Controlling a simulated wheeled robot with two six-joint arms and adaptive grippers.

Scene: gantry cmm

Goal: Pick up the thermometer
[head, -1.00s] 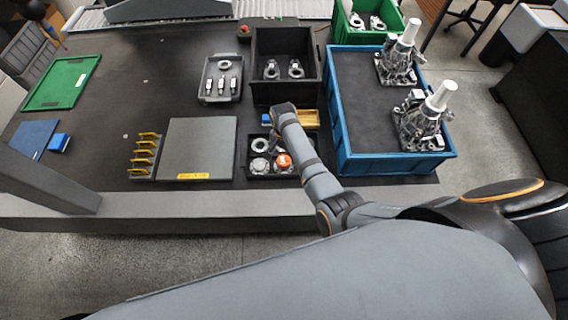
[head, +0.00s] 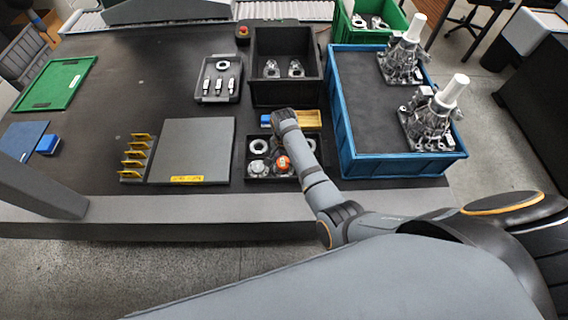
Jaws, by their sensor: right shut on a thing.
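My right gripper (head: 276,147) points down over the small black parts tray (head: 249,175), partly hidden by my own wrist and forearm. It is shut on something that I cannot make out. An orange-red round thing (head: 283,162) with a pale mark shows just below the fingers; I cannot tell whether they touch it. No thermometer can be clearly recognised; it may be hidden at the fingers. My left gripper is not in view.
Metal rings and round parts lie in the black tray. A wooden box (head: 309,117) and small blue item (head: 266,119) sit behind it. A tall black bin (head: 262,96) and blue crate (head: 400,166) flank the space. A grey plate (head: 197,145) lies left.

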